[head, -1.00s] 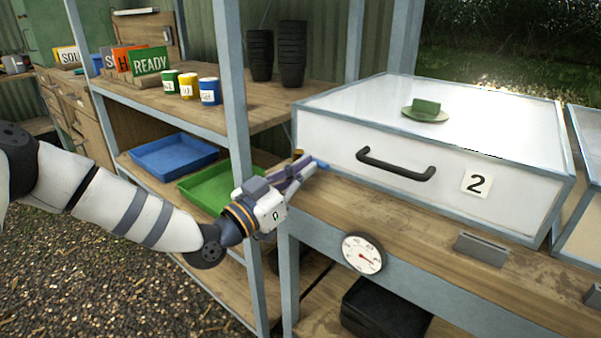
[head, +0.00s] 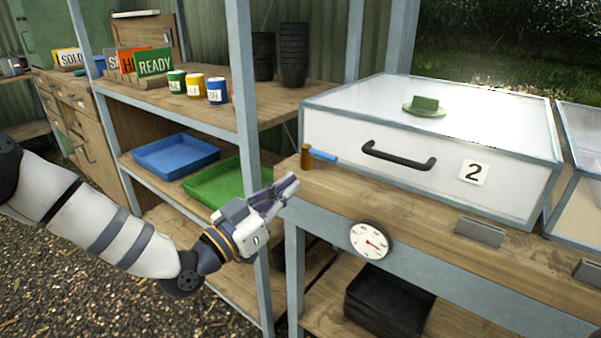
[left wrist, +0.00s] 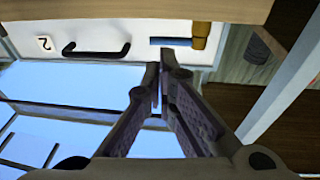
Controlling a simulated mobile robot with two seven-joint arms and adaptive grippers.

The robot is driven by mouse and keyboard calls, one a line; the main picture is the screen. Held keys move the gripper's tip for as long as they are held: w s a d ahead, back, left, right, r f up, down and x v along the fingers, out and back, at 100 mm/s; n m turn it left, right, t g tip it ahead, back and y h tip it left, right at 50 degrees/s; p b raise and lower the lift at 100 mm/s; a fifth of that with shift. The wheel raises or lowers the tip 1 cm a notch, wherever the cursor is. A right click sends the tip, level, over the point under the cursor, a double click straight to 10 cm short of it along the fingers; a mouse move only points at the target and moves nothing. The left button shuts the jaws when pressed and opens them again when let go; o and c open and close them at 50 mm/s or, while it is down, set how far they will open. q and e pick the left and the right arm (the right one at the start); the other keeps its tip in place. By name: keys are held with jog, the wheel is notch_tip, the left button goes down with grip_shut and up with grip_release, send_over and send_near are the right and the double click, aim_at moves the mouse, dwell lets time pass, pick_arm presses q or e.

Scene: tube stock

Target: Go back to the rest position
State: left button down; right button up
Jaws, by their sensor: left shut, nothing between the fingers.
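My left gripper (head: 286,188) is shut and empty in the head view, in front of the bench's left end, near the grey shelf post. In the left wrist view its fingers (left wrist: 158,75) meet at the tips with nothing between them. A small tool with a brass-coloured head and blue handle (head: 321,155) is on the bench beside the white box, apart from the gripper. It also shows in the left wrist view (left wrist: 182,42). My right gripper is not in view.
The white box numbered 2 (head: 390,150) stands on the wooden bench (head: 350,200), with a round dial (head: 371,241) on the front edge. A green tray (head: 225,184) and a blue tray (head: 176,157) lie on the shelf behind my left arm. The gravel in front is clear.

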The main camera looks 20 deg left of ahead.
pick_arm(q)
jog(key=s+d+f+n+g+y+p, duration=0.2)
jog(key=s+f+g, duration=0.4)
jog(key=s+f, duration=0.55)
jog(key=s+d+f+n+g+y+p, duration=0.1)
jog(key=s+d+f+g, duration=0.35)
jog(key=s+f, duration=0.75)
jog(key=s+a+f+n+g+y+p, duration=0.1)
jog(key=s+a+g+y, duration=0.2)
jog(key=s, duration=1)
jog(key=s+a+n+g+y+p, duration=0.1)
jog(key=s+a+g+y, duration=0.1)
jog(key=s+a+g, duration=0.5)
jog(key=s, duration=0.5)
jog(key=shift+s+a+f+n+y, duration=0.3)
jog(key=shift+s+a+f+y, duration=0.05)
jog(key=shift+a+f+y, duration=0.05)
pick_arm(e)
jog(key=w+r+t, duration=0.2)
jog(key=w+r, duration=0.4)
